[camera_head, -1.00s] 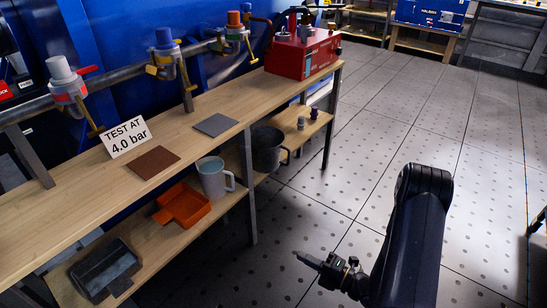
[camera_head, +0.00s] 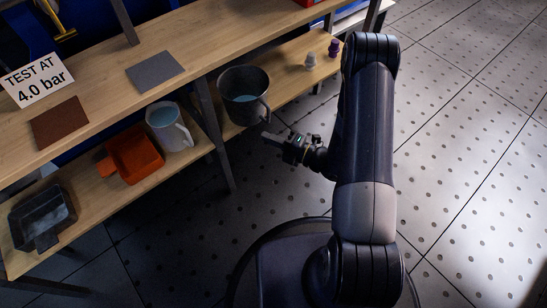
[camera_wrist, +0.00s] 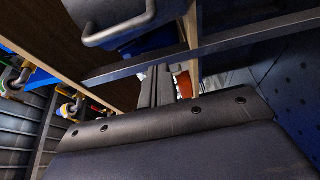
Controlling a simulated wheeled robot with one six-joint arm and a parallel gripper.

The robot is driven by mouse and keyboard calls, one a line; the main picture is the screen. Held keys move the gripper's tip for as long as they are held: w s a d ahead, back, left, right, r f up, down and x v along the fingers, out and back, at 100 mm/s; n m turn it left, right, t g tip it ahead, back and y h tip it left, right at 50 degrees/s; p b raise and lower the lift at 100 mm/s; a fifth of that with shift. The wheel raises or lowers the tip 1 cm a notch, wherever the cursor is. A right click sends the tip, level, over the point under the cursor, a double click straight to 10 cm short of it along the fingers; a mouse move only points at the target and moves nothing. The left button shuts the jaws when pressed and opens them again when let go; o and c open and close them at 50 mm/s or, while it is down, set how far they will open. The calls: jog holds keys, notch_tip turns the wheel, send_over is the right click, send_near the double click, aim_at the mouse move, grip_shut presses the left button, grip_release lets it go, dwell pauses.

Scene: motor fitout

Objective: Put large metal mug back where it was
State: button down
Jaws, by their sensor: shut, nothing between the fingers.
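The large metal mug (camera_head: 232,108) is dark grey and stands upright on the lower shelf, to the right of a shelf leg. Something bluish shows inside it, and its handle faces the front right. My gripper (camera_head: 268,138) is shut and empty, just in front of the mug near its handle; contact cannot be told. In the wrist view, a dark body with a curved handle, apparently the mug (camera_wrist: 105,12), fills the upper left. My gripper's fingers (camera_wrist: 160,82) show at the middle there, close together.
On the lower shelf (camera_head: 222,127) are a light grey mug (camera_head: 162,122), an orange tray (camera_head: 136,152), a dark tray (camera_head: 42,215) and two small items at the right end. The upper shelf above carries a grey mat (camera_head: 155,72), a brown mat (camera_head: 60,123) and a sign (camera_head: 38,80).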

aim_at(250, 107)
jog(key=shift+w+a+b, duration=0.35)
jog(key=shift+w+a, duration=0.3)
jog(key=shift+w, duration=0.4)
jog(key=shift+w+a+b, duration=0.35)
jog(key=shift+w+a, duration=0.35)
jog(key=shift+w, duration=0.35)
jog(key=shift+w+a+b, duration=0.35)
jog(key=shift+w+a, duration=0.3)
jog(key=shift+w, duration=0.4)
jog(key=w, duration=0.2)
jog(key=w+a, duration=0.1)
jog(key=w, duration=0.3)
jog(key=shift+w+a, duration=0.25)
jog(key=shift+w, duration=0.15)
jog(key=shift+s, duration=0.15)
